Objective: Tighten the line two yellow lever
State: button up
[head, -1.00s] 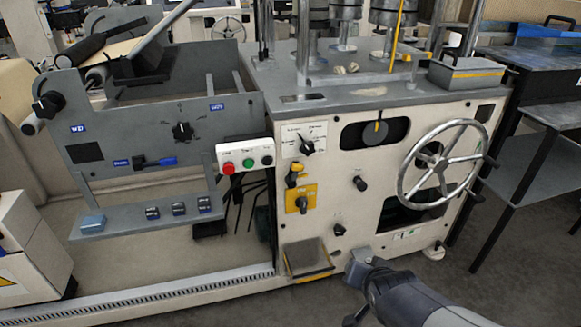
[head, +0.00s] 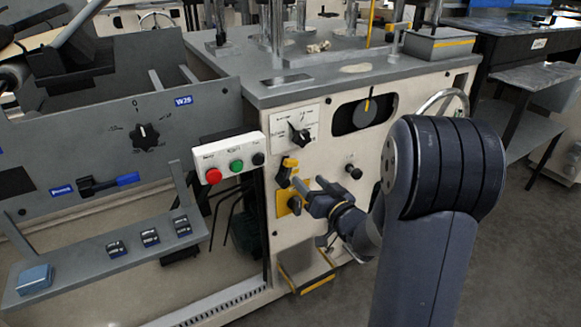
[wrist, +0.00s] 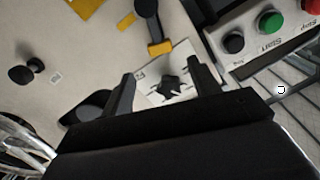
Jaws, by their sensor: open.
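A lever with a yellow end and black body (head: 287,170) is on the cream machine front, just below the white-labelled dial (head: 300,133). Below it is a yellow plate (head: 283,204) with a black knob, partly hidden by my gripper. My gripper (head: 311,193) is open and empty, in front of the panel and right of the lever in the head view. In the wrist view, my gripper (wrist: 163,88) has the dial (wrist: 171,87) between its fingers in the picture, apparently beyond them. The yellow-based lever (wrist: 158,46) lies just past the fingertips. No line-two label is legible.
A button box with red, green and black buttons (head: 235,160) sticks out left of the lever. A small black knob (head: 353,171) is to the right. The handwheel (head: 445,105) is partly behind my arm. A small tray (head: 306,270) projects below.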

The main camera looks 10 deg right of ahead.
aim_at(293, 165)
jog(key=b+x, duration=0.1)
jog(key=x, duration=0.8)
jog(key=shift+f, duration=0.1)
grip_shut()
dwell(0.4)
